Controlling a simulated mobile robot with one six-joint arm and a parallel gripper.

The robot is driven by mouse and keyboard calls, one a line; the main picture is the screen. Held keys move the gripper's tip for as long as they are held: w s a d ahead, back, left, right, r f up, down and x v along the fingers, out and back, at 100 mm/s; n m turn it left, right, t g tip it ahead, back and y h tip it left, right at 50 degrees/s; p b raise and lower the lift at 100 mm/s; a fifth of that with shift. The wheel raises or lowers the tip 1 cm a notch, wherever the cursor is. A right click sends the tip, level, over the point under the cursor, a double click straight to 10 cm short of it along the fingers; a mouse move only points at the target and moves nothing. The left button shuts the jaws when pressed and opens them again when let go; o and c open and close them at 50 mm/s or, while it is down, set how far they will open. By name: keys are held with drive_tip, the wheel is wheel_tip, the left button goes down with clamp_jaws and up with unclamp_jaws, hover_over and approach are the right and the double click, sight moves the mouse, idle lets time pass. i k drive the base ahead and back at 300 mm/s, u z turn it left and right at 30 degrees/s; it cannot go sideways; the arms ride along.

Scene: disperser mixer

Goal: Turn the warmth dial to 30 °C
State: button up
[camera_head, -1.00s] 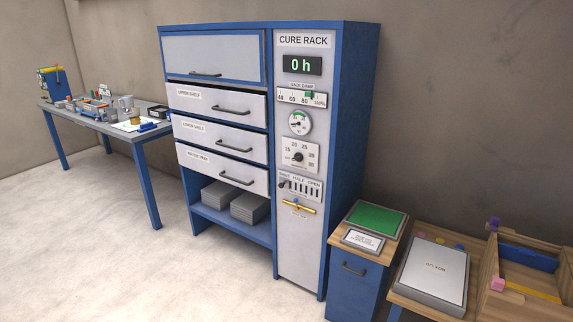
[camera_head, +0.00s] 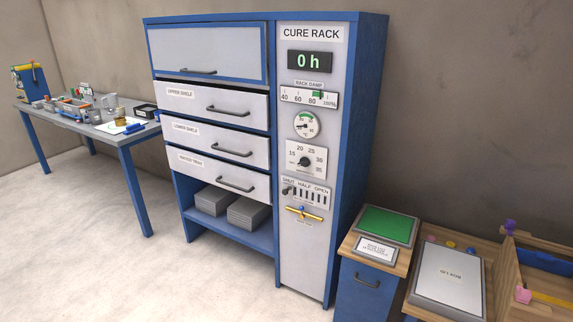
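The warmth dial (camera_head: 305,160) is a dark knob on a white square plate, on the narrow right-hand panel of the blue cure rack (camera_head: 376,75). The knob's pointer is too small to read surely. Just above it is a round gauge (camera_head: 307,125) marked °C, with a green band at the top and its needle toward the lower left. My gripper is not in view.
Below the dial are a shut/half/open slider (camera_head: 287,191) and a yellow valve handle (camera_head: 304,214). Open floor (camera_head: 120,270) lies at front left. A small blue cabinet (camera_head: 362,294) and a wooden bench (camera_head: 503,270) stand at the right. A worktable (camera_head: 100,127) stands far left.

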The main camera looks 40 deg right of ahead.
sight(304, 162)
drive_tip(key=u, duration=0.45)
drive_tip(key=i, duration=0.9)
drive_tip(key=u, duration=0.4)
